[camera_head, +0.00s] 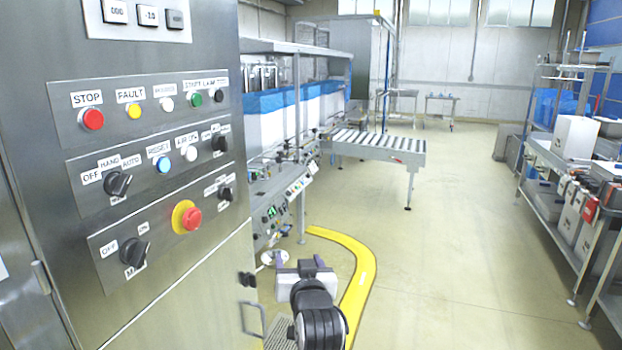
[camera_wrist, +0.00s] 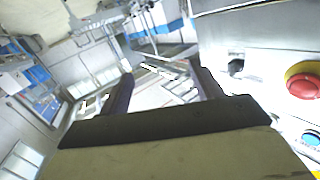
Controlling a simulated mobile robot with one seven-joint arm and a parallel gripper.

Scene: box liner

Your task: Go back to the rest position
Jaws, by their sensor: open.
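My gripper (camera_head: 298,260) is low in the middle of the head view, in front of the lower right edge of the steel control cabinet (camera_head: 190,265). Its two dark fingers point away from the head camera. In the wrist view my gripper (camera_wrist: 160,84) shows its two fingers wide apart with nothing between them. A red emergency-stop button on a yellow ring (camera_wrist: 304,82) and a blue button (camera_wrist: 311,137) are to the right of the fingers, apart from them. In the head view the emergency-stop button (camera_head: 188,217) is up and left of the gripper.
A yellow floor strip (camera_head: 357,270) curves beside my gripper. The box-lining machine (camera_head: 297,110) with blue liners and a roller conveyor (camera_head: 380,145) stand beyond. A shelf rack (camera_head: 560,165) lines the right side. The floor between (camera_head: 465,230) is clear.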

